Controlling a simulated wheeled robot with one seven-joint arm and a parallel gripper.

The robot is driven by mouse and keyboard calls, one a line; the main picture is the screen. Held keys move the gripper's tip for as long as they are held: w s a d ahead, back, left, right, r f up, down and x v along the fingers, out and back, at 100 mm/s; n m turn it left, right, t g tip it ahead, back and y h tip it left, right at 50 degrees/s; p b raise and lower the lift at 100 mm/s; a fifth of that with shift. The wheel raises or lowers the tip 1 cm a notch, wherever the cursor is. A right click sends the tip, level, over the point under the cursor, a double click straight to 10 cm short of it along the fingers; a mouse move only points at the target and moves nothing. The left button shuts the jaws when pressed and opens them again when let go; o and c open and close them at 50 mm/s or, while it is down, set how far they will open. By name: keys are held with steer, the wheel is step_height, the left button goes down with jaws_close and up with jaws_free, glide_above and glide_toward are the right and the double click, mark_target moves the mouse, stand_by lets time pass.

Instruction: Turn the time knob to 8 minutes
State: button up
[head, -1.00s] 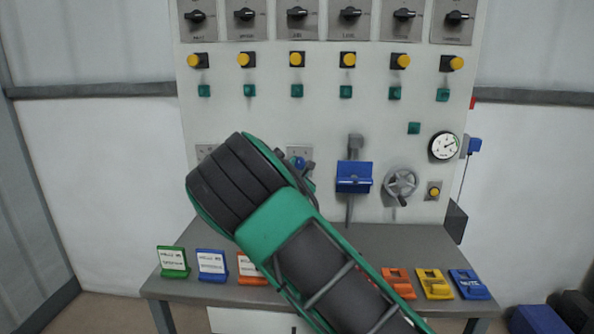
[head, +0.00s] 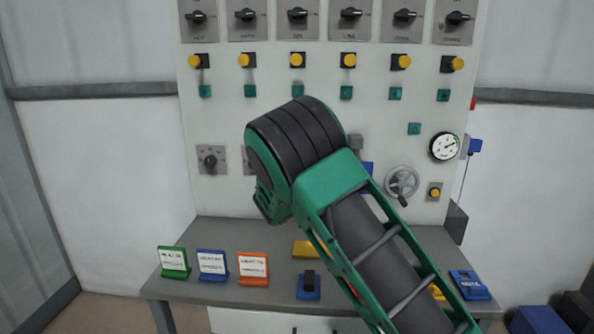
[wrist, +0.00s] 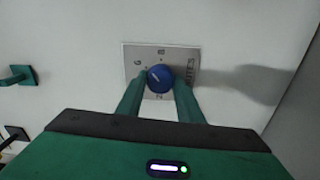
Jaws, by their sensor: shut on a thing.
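The time knob (wrist: 159,77) is a round blue knob with a pale pointer line. It stands on a grey plate (wrist: 190,54) with numerals around it and lettering along its right side in the wrist view. The numerals are too small and tilted to read for sure, so I cannot tell which minute the line marks. My gripper (wrist: 160,84) has one green finger on each side of the knob and is shut on it. In the head view my arm hides the blue knob and the fingertips.
A plate with a dark knob (head: 210,160) is at the panel's left. Switches, yellow buttons and green lamps run above. A handwheel (head: 402,184) and a gauge (head: 444,146) are at the right. Sign stands, including a green one (head: 173,262), are on the grey bench (head: 215,233).

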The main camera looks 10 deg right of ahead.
steer(key=shift+s+d+f+m, duration=0.1)
steer(key=shift+f+m, duration=0.05)
steer(key=shift+m, duration=1.8)
steer(key=shift+d+f+m, duration=0.1)
steer(key=shift+f+m, duration=0.05)
steer(key=shift+m, duration=1.8)
steer(key=o, duration=1.1)
steer(key=shift+a, duration=0.1)
steer(key=shift+c, duration=0.2)
steer(key=shift+r, duration=0.1)
